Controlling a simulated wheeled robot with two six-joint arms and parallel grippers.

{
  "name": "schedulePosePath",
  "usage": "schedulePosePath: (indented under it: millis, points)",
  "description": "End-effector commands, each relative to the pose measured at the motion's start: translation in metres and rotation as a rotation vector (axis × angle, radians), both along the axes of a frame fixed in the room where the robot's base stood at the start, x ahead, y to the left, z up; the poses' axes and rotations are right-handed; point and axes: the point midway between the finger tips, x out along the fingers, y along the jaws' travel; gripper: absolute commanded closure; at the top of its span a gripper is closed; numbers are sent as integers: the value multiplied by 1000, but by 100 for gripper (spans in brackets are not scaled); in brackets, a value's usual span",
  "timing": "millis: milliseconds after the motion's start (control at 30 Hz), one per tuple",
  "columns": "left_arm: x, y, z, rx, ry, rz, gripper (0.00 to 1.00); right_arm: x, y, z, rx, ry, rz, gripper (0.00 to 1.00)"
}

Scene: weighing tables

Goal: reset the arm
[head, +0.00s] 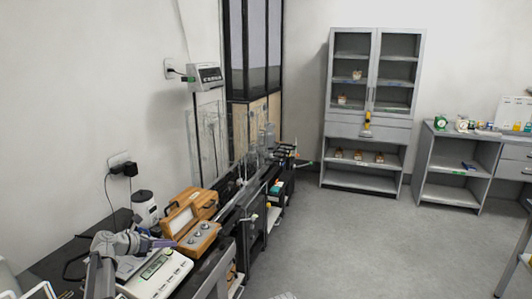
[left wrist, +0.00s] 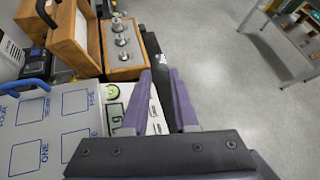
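My left gripper (head: 165,243) has purple fingers and is over the white weighing scale (head: 160,275) at the bottom left of the head view. In the left wrist view the two fingers of the gripper (left wrist: 160,72) stand apart with nothing between them. The scale's display and edge (left wrist: 118,112) show beside and between the fingers. My right gripper is in neither view.
An open wooden weight box (head: 198,240) with metal weights stands just beyond the scale. A grey board with labelled squares (left wrist: 50,130) lies left of the gripper. A grey cabinet (head: 362,130) stands at the back wall. The floor (head: 340,245) in the middle is clear.

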Motion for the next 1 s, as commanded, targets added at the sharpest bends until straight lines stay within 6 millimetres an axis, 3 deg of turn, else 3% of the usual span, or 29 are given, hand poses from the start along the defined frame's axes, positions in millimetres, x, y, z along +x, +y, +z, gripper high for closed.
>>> schedulePosePath:
  millis: [33,167,267,400,500,633,800,1000]
  points:
    - [-8,-21,-5,51,-10,-55,73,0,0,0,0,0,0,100]
    - [-28,-71,-22,220,-49,-236,73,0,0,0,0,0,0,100]
    - [-57,-122,-39,396,-101,-451,73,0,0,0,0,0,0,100]
    - [-119,-199,-68,695,-218,-884,73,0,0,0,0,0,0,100]
    - [-169,-240,-85,881,-322,-1228,73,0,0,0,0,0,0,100]
    - [-235,-273,-102,1069,-465,-1688,73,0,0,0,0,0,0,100]
    - [-301,-288,-110,1196,-629,-2223,73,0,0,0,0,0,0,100]
    - [-339,-287,-110,1218,-735,-2603,73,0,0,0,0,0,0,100]
